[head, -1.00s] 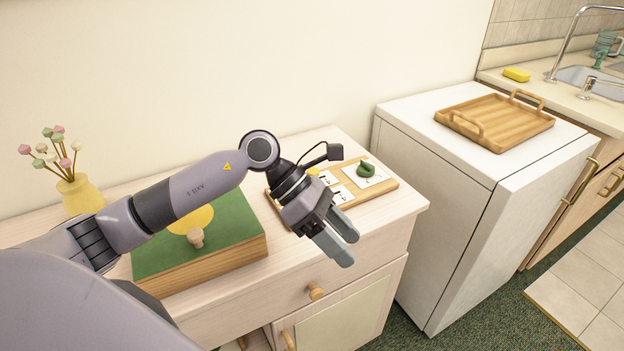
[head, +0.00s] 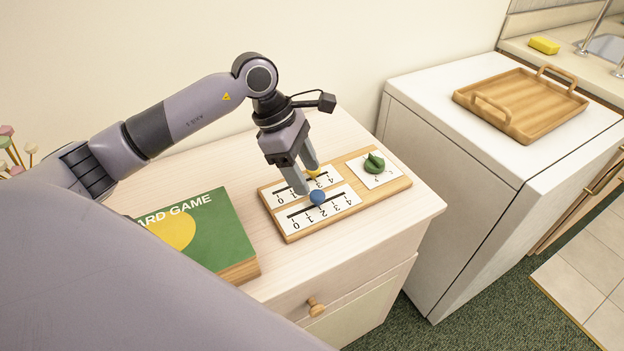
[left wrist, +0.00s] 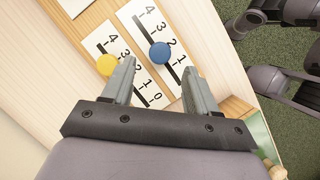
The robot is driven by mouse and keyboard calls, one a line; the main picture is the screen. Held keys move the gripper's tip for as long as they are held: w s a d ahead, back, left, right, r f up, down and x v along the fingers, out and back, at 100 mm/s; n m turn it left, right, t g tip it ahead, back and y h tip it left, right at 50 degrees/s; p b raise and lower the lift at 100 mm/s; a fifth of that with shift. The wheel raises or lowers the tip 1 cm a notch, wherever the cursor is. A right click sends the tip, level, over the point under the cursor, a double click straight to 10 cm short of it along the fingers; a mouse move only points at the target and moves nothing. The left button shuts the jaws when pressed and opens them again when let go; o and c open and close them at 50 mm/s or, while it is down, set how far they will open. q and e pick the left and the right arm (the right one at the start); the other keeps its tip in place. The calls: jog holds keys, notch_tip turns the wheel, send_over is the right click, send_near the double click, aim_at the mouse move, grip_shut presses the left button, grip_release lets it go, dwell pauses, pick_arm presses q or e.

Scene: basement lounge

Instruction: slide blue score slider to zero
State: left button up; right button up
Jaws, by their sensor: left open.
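The blue score slider (head: 318,197) is a round knob on the front numbered track of a wooden board (head: 378,198). It stands mid-track, close to the 2; the 0 is at the track's left end in the head view. It also shows in the left wrist view (left wrist: 160,53), ahead of the fingertips and between their lines. My left gripper (head: 307,180) is open and empty, pointing down over the board beside the blue knob, toward the 0 side. Whether a finger touches the knob, I cannot tell. My right gripper is not in view.
A yellow knob (left wrist: 107,65) sits on the parallel rear track, close to the left finger. A green dial (head: 374,163) is at the board's right end. A green board game box (head: 222,232) lies left of the board. A wooden tray (head: 520,125) rests on the white appliance.

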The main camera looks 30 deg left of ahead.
aim_at(316, 194)
pick_arm(q)
jog(key=shift+x, duration=2.1)
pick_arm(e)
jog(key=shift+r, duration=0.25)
